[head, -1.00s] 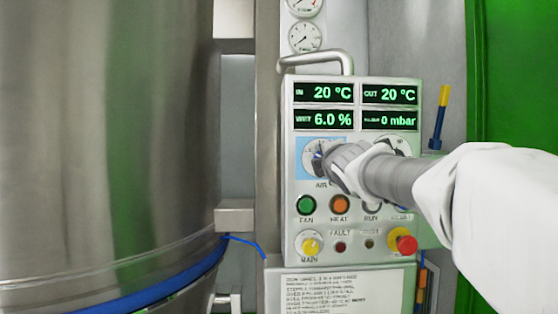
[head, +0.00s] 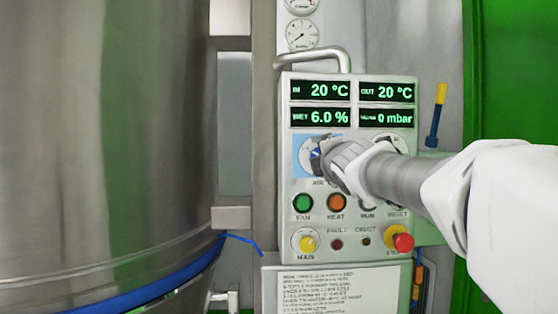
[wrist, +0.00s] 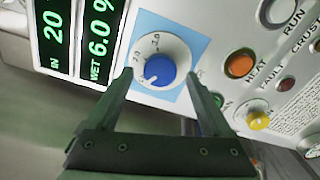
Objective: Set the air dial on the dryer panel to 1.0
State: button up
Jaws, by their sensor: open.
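The air dial is a blue knob (wrist: 160,70) on a round white scale (wrist: 178,50), set on a light blue square (wrist: 143,24) of the dryer panel (head: 285,180). In the wrist view a white mark on the knob points to the lower left; the scale figures are too blurred to read surely. My gripper (wrist: 160,73) is open, its two fingertips on either side of the knob. I cannot tell whether they touch it. In the head view my gripper (head: 319,158) covers most of the knob, and the scale shows at its left.
Above the dial are green displays (head: 320,91). Below it are the green fan button (head: 303,203), orange heat button (head: 336,202), yellow main knob (head: 307,243) and red knob (head: 403,242). A bent handle (head: 312,57) tops the panel. A large steel vessel (head: 110,130) stands at left.

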jog(key=s+p, duration=0.2)
jog(key=s, duration=1.3)
jog(key=shift+s+p, duration=0.35)
jog(key=s+f+m+g, duration=0.45)
jog(key=f+m, duration=0.25)
jog(key=f, duration=0.3)
jog(key=s+f+m+g, duration=0.3)
jog(key=s+f+m, duration=0.3)
jog(key=f, duration=0.3)
jog(key=s+f+m+g, duration=0.4)
jog(key=s+f+m, duration=0.25)
jog(key=f, duration=0.35)
notch_tip(320, 180, up, 16)
jog(key=s+m+p, duration=0.1)
jog(key=p, duration=1.6)
jog(key=shift+r+m+g, duration=0.15)
jog(key=shift+m+g, duration=0.2)
jog(key=shift+g, duration=0.1)
jog(key=shift+d, duration=0.1)
